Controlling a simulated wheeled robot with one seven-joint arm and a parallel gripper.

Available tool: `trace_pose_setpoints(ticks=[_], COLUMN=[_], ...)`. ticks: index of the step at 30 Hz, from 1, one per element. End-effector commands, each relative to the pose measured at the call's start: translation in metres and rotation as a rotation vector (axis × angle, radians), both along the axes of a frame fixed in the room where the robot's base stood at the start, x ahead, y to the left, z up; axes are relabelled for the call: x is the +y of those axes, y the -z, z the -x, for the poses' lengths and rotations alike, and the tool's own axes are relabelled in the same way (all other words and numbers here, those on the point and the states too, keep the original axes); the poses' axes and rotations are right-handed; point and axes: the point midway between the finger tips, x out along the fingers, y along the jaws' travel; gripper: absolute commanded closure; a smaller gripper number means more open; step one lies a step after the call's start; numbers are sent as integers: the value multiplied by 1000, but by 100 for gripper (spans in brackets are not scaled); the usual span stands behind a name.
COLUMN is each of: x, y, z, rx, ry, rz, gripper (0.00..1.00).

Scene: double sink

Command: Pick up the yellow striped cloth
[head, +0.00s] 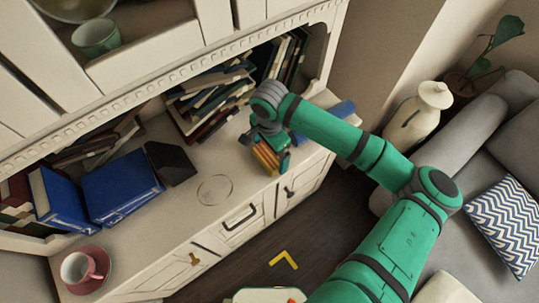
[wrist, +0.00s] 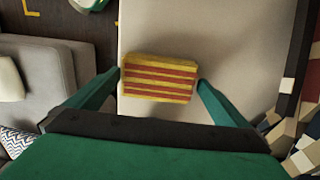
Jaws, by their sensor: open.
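The yellow cloth with red stripes (wrist: 160,78) is a folded block on the pale cabinet top. In the wrist view it sits between the two fingertips of my open gripper (wrist: 158,78), with a finger on each side. In the head view the cloth (head: 265,158) shows below my gripper (head: 268,150), partly hidden by it. I cannot tell whether the fingers touch the cloth.
The cabinet top (head: 165,225) has bare room left of the cloth, with a faint round clear item (head: 214,190) on it. Stacked books (head: 210,100) stand behind. A blue roll (head: 335,113) lies to the right.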

Motion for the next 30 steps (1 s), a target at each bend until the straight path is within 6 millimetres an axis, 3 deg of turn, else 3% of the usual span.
trace_pose_setpoints(ticks=[4, 11, 16, 30], x=[0, 0, 0, 0], y=[12, 14, 14, 5], z=[0, 0, 0, 0], rx=[1, 0, 0, -1], ry=[1, 1, 1, 0], rz=[1, 0, 0, -1], gripper=[0, 0, 32, 32])
